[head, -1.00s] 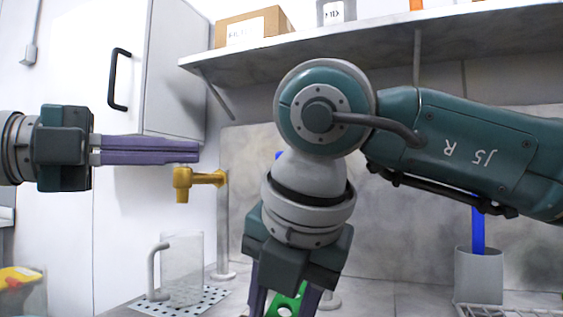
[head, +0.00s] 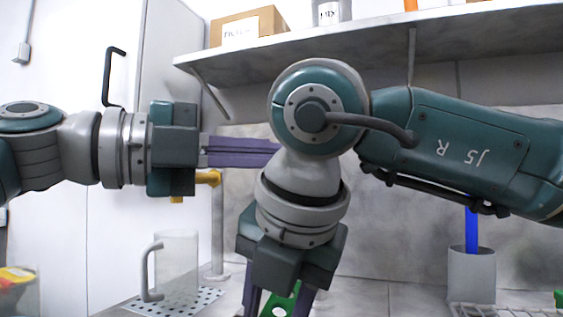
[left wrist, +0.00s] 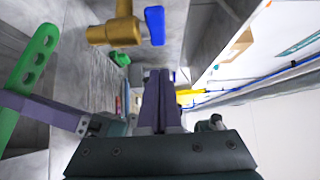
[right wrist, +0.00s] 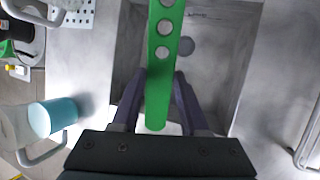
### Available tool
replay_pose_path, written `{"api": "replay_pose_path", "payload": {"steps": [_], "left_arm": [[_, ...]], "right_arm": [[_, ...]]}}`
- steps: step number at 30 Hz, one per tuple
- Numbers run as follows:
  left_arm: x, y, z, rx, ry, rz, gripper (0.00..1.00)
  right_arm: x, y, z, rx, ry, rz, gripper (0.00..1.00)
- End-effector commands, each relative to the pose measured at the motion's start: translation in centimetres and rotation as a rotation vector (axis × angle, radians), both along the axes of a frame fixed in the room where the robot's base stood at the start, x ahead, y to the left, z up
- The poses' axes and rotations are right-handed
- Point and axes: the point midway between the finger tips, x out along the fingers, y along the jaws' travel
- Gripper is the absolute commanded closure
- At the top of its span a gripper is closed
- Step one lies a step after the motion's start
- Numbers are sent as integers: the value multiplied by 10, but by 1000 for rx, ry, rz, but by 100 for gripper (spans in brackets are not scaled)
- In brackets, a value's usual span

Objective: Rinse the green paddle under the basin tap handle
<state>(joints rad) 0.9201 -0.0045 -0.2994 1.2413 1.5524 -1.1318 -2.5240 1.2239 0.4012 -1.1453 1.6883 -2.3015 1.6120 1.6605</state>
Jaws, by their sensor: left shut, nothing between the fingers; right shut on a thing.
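The green paddle (right wrist: 163,100), a flat bar with round holes, is held between the fingers of my right gripper (right wrist: 156,80), over the grey basin (right wrist: 130,48) with its round drain. In the head view only a little of the paddle (head: 283,303) shows below my right wrist. My left gripper (head: 278,153) is shut and empty, pointing right in front of the brass tap (head: 208,178), which it partly covers. In the left wrist view, the blue tap handle (left wrist: 155,25) sits beside the brass tap body (left wrist: 115,32), ahead of the shut fingers (left wrist: 160,75) and apart from them in the picture.
A clear jug (head: 176,265) stands on a perforated mat (head: 205,300) at the left. A grey cup (head: 471,275) holding a blue paddle (head: 471,225) stands at the right. A shelf (head: 400,42) with a cardboard box (head: 248,26) runs above. My right arm crosses close to my left fingertips in the head view.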

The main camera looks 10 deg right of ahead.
Motion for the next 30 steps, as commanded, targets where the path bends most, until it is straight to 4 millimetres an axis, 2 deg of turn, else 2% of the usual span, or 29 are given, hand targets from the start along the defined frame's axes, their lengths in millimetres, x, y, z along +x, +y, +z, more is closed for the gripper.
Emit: {"api": "replay_pose_path", "payload": {"steps": [3,9,30], "left_arm": [[13,-6,1,-1,3,4,100],[25,-14,1,-3,3,4,100],[32,-21,-1,3,2,47,100]], "right_arm": [[0,0,0,0,0,0,100],[0,0,0,0,0,0,100],[0,0,0,0,0,0,100]]}}
